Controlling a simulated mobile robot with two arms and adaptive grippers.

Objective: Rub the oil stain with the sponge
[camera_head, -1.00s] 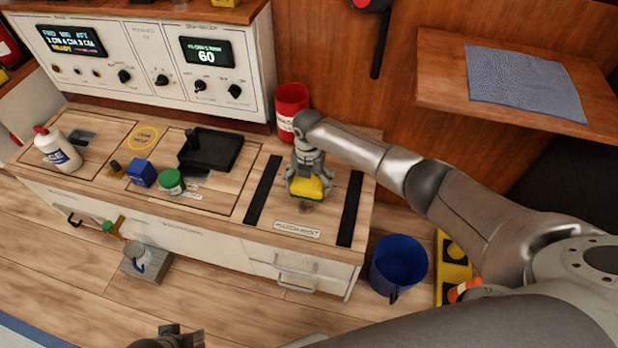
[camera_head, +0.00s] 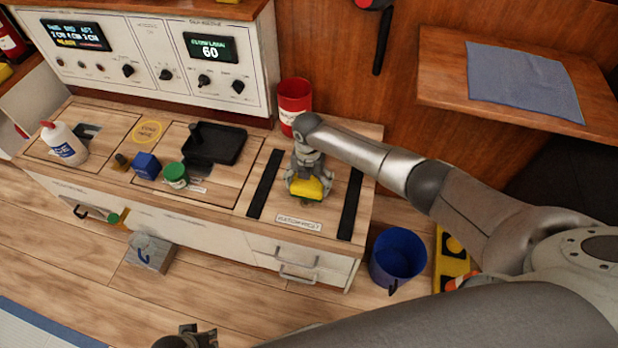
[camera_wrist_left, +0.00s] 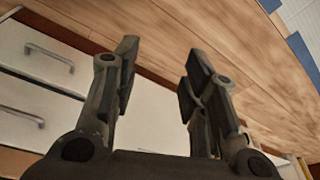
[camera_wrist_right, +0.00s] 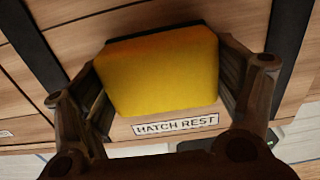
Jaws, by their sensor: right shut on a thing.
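A yellow sponge (camera_head: 305,188) with a dark underside is in my right gripper (camera_head: 308,186), at the wooden counter between two black strips. The sponge fills the space between the fingers in the right wrist view (camera_wrist_right: 160,70). Whether it presses on the wood or hovers just above it, I cannot tell. The oil stain is not visible now; the sponge and gripper cover that patch of counter. My left gripper (camera_wrist_left: 155,85) is open and empty in the left wrist view, above the floor and near white drawers; only part of it shows at the bottom of the head view.
A "HATCH REST" label (camera_wrist_right: 176,125) lies in front of the sponge. A red can (camera_head: 294,100) stands behind my right gripper. A black tray (camera_head: 222,145), green jar (camera_head: 175,174), blue box (camera_head: 147,165) and white bottle (camera_head: 65,143) stand to the left. A blue bucket (camera_head: 398,257) is on the floor.

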